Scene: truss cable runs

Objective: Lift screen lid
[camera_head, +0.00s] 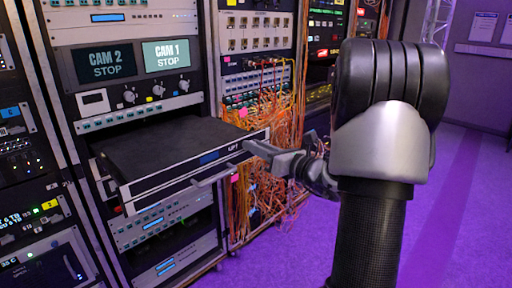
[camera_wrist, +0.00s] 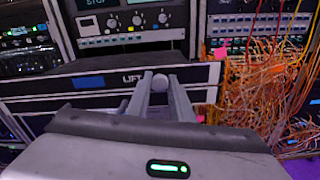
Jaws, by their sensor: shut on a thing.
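The screen lid (camera_head: 165,148) is the flat black top of a rack drawer that is slid out of the rack. Its front edge strip has a small blue display and lettering that reads LIFT in the wrist view (camera_wrist: 88,83). The lid looks flat and closed. My gripper (camera_head: 252,148) is at the right end of this strip. In the head view the fingertips hide the knob.
A bar handle (camera_head: 215,175) sticks out below the lid's front. A rack unit with CAM 2 and CAM 1 displays (camera_head: 138,60) is above the drawer. Tangled orange cables (camera_head: 262,185) hang close on the right. The purple floor (camera_head: 465,210) at right is clear.

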